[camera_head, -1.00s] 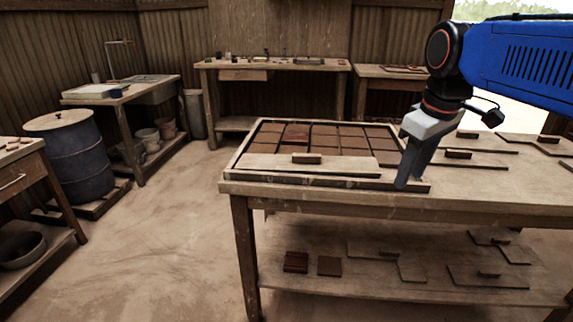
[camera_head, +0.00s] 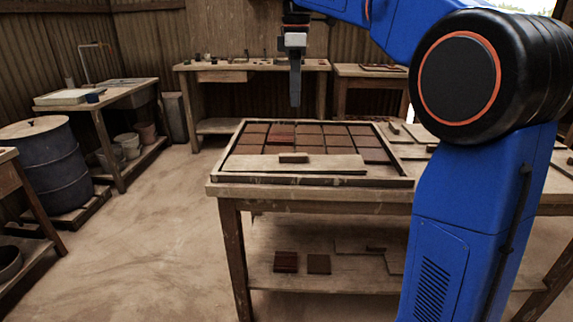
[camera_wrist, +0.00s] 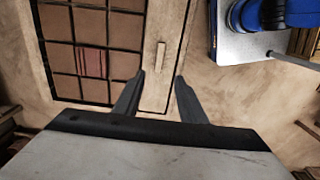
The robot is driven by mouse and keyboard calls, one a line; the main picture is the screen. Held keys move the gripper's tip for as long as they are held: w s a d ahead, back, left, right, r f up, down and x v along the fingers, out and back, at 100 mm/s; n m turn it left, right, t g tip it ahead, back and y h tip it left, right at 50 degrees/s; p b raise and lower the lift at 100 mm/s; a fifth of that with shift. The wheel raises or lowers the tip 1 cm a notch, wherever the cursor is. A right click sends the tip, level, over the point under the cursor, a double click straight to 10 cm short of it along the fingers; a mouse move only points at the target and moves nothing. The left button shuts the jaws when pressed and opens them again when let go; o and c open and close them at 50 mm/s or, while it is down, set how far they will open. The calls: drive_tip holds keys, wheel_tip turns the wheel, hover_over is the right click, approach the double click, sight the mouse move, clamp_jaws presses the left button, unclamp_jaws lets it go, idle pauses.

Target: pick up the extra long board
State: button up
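The extra long board (camera_head: 335,164) is a pale flat plank with a small dark block handle (camera_head: 293,158) at its middle. It lies along the front of the framed tile tray on the table. In the wrist view the board (camera_wrist: 160,88) runs up the picture, with its handle (camera_wrist: 160,55) beyond my fingertips. My gripper (camera_head: 295,104) points down above the tray, apart from the board. In the wrist view my gripper (camera_wrist: 157,78) shows two fingers spread apart with nothing between them.
The tray frame (camera_head: 231,147) holds rows of brown tiles and stands on a wooden table (camera_head: 310,193). More boards lie to the right on the table, partly behind my arm. A blue barrel (camera_head: 50,165) stands at left. The floor (camera_head: 150,240) in front is mostly clear.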

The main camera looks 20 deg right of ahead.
sight(294, 154)
wheel_tip(294, 154, down, 17)
drive_tip(key=shift+a, duration=0.1)
idle(0.7)
drive_tip(key=shift+c, duration=0.4)
clamp_jaws()
